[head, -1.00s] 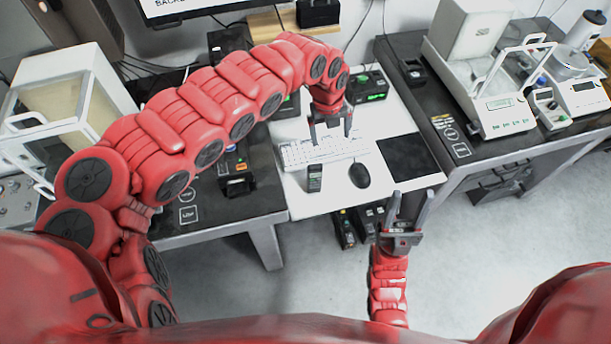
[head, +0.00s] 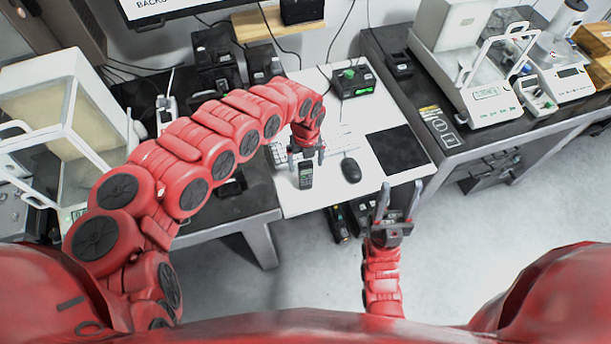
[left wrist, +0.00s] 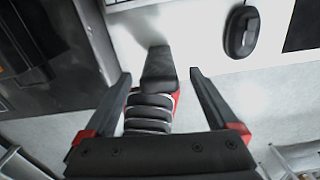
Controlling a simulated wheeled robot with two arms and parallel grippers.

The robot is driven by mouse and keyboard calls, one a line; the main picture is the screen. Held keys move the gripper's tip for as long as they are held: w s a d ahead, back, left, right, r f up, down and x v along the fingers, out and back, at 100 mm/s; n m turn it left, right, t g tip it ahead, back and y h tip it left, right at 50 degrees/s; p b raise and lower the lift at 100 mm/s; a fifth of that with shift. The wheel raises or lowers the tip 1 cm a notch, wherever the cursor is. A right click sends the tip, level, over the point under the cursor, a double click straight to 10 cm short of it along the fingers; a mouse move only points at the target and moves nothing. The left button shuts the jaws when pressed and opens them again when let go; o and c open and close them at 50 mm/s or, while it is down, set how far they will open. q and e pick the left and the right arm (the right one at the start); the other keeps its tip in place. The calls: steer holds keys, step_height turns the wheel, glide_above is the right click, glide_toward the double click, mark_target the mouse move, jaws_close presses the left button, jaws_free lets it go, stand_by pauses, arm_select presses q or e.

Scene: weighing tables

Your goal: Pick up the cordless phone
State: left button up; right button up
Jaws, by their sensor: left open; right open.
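The cordless phone (head: 305,179) is small and dark, with keys and a screen on its face. It lies near the front edge of the white desk (head: 300,205). My left gripper (head: 307,155) is open and empty just behind and above it. In the left wrist view the phone (left wrist: 158,66) shows at the level of the fingertips, between the two open fingers (left wrist: 160,74); I cannot tell if they touch it. My right gripper (head: 397,206) is open and empty in front of the desk, fingers pointing up in the picture.
A black mouse (head: 351,170) lies right of the phone and also shows in the left wrist view (left wrist: 241,32). A white keyboard (head: 342,143) is behind, partly hidden by my left arm. A black pad (head: 397,149) lies to the right. A balance (head: 482,95) stands on the right table.

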mark_target(305, 172)
arm_select(q)
steer(key=shift+s+d+f, duration=0.1)
steer(key=shift+s+f, duration=0.05)
steer(key=shift+f, duration=0.2)
step_height(305, 172, down, 3)
steer(key=shift+f+p, duration=0.1)
steer(key=shift+p, duration=0.7)
steer(key=shift+f, duration=0.7)
jaws_close()
